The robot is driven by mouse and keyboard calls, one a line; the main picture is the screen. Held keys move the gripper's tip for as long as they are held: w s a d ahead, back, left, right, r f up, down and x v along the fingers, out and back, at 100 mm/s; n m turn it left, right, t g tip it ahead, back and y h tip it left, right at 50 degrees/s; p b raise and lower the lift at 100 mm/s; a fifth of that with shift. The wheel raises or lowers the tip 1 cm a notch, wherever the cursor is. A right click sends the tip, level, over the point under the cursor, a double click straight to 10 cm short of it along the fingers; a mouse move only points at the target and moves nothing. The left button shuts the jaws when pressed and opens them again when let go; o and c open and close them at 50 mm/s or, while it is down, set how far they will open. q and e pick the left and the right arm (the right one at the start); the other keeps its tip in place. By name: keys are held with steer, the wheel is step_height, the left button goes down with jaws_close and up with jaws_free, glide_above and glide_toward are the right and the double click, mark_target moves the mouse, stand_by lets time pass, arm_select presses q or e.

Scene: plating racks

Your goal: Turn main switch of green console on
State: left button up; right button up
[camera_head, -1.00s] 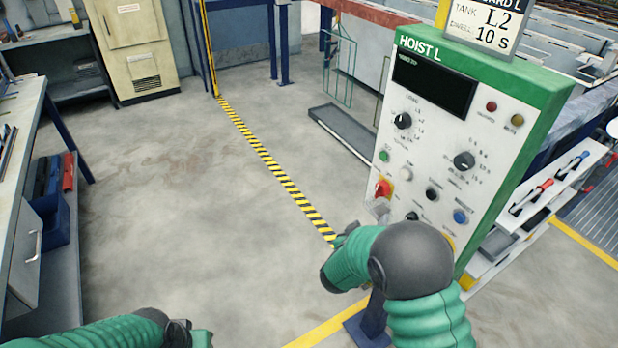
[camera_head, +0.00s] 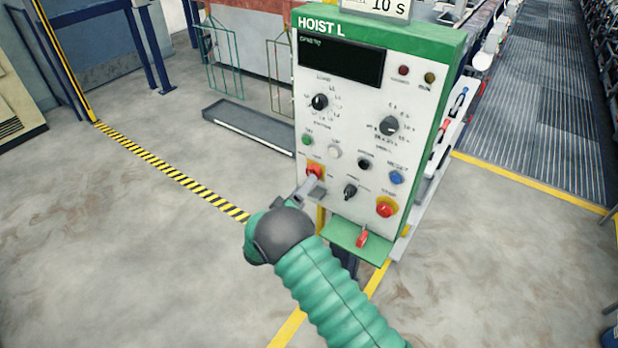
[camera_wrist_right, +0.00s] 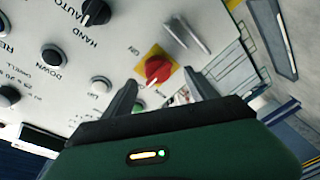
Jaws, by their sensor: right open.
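The green console (camera_head: 388,26), labelled HOIST L, stands upright with a white front panel. Its main switch (camera_head: 314,171) is a red knob on a yellow plate at the panel's lower left. In the right wrist view the red knob (camera_wrist_right: 158,69) shows ahead of the fingertips, with an ON label above left of it and a white mark at its lower end. My right gripper (camera_wrist_right: 160,80) is open, its fingers to either side of the knob in that view; I cannot tell whether they touch it. In the head view my right gripper (camera_head: 306,188) is small and partly hidden by my wrist.
Grey bars (camera_wrist_right: 180,35) stick out beside the switch. A black selector (camera_head: 350,192), a red stop button (camera_head: 385,207) and a small green shelf (camera_head: 350,238) with a red item are close by.

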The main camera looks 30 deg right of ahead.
steer(key=x, duration=0.5)
steer(key=shift+s, duration=0.2)
steer(key=shift+d, duration=0.15)
steer(key=shift+c, duration=0.4)
steer(key=shift+a+r, duration=0.1)
steer(key=shift+a, duration=0.2)
steer(key=c, duration=1.2)
arm_select(q)
steer(key=shift+s, duration=0.1)
